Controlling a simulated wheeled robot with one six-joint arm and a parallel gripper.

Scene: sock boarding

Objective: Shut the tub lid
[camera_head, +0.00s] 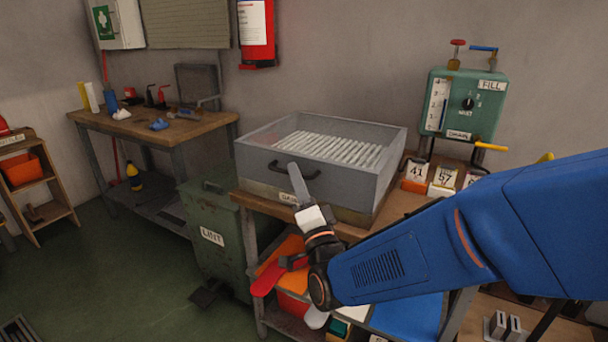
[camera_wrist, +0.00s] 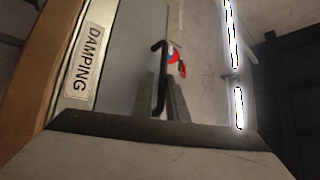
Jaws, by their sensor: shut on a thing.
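The damping tub (camera_head: 365,190) is a grey box on the wooden bench, with a row of white slats showing inside its top. I cannot make out a separate raised lid. A dark bar handle (camera_head: 265,165) is on its front face, above a label strip. The DAMPING label (camera_wrist: 87,60) is to the left there.
A green box with a valve and gauge (camera_head: 463,103) stands behind right of the tub, with numbered cards (camera_head: 430,180) before it. A green LINT bin (camera_head: 215,240) stands at left of the bench. A second bench (camera_head: 150,130) is farther left.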

